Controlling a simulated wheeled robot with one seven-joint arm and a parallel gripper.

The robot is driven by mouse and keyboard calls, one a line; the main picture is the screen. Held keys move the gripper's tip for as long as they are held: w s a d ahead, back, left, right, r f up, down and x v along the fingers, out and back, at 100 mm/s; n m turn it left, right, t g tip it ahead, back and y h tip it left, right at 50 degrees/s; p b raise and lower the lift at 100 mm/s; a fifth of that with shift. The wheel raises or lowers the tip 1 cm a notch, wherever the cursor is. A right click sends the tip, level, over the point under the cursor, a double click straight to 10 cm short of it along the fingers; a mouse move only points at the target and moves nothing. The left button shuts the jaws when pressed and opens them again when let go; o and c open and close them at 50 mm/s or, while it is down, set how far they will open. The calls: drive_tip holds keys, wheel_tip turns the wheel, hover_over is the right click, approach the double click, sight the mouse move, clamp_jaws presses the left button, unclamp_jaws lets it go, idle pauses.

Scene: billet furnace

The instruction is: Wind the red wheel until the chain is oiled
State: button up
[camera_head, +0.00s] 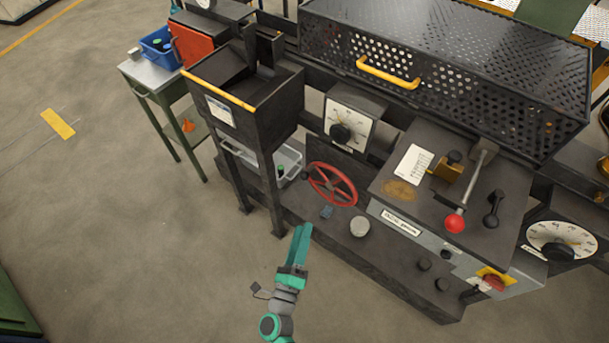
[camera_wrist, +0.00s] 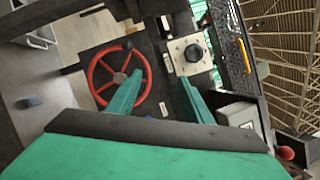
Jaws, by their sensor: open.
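The red wheel (camera_head: 332,185) is a spoked handwheel on the dark front of the machine, low and near the middle in the head view. It also shows in the wrist view (camera_wrist: 94,78), partly covered by one of my fingers. My gripper (camera_head: 302,236) is green, in front of and below the wheel in the head view. In the wrist view its two fingers (camera_wrist: 157,88) are spread apart with nothing between them. One finger overlaps the right side of the wheel there; I cannot tell whether it touches. No chain can be made out in either view.
A white dial with a black knob (camera_head: 340,132) sits above the wheel. A grey round cap (camera_head: 360,227) and a small blue block (camera_head: 326,212) are on the ledge below. A red-knobbed lever (camera_head: 455,222) stands to the right.

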sight(302, 179)
drive_tip(key=w+a+f+m+g+h, duration=0.1)
drive_tip(key=w+a+f+m+g, duration=0.1)
drive_tip(key=w+m, duration=0.45)
drive_tip(key=w+a+f+m+g+h, duration=0.1)
drive_tip(key=w+a+f+m+h, duration=0.15)
drive_tip(key=w+m, duration=0.45)
drive_tip(key=shift+n+y, duration=0.45)
drive_tip(key=x, duration=1.1)
drive_tip(key=shift+w+d, duration=0.15)
drive_tip(key=shift+d, duration=0.1)
drive_tip(key=shift+c, duration=0.3)
clamp_jaws()
